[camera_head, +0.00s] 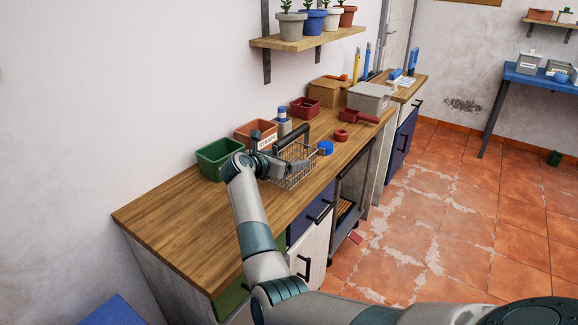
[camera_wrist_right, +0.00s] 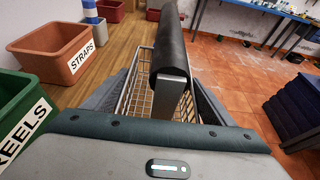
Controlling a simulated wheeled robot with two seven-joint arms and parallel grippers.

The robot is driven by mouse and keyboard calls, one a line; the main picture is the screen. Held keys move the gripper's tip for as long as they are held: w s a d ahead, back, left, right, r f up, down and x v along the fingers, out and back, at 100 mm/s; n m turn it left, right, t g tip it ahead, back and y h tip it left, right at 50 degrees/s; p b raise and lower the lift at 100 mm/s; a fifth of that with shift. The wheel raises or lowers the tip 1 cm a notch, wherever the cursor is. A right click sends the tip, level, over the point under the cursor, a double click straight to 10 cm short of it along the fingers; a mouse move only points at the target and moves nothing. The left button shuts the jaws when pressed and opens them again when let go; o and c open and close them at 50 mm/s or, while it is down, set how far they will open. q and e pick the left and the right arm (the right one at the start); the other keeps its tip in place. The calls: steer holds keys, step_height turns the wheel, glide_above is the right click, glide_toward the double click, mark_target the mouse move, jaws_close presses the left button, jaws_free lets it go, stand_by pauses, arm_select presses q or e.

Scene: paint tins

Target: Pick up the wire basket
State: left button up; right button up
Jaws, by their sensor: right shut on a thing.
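My right gripper (camera_head: 292,163) reaches over the bench and is shut on the basket. In the right wrist view, the dark handle (camera_wrist_right: 170,45) rises between the fingers and the mesh (camera_wrist_right: 141,96) shows behind them. The fingers hide part of the basket. I cannot tell whether its bottom touches the bench. My left gripper is not in view.
A green bin (camera_head: 219,160) and an orange bin labelled STRAPS (camera_head: 253,128) stand close behind the basket. The bench's near left part is clear.

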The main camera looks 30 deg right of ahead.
steer(key=shift+r, duration=0.85)
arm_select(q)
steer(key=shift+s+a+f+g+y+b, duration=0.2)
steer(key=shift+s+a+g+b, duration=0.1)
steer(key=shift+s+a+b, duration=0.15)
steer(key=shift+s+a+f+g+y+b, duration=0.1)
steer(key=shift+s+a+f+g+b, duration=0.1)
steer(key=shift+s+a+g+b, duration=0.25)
arm_select(e)
steer(key=s+d+r, duration=0.5)
steer(key=s+r, duration=0.2)
steer(key=s, duration=0.3)
steer(key=shift+s+d, duration=0.15)
steer(key=shift+d, duration=0.15)
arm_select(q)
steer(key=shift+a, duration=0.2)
arm_select(e)
steer(key=o, duration=0.5)
steer(key=shift+c, duration=0.2)
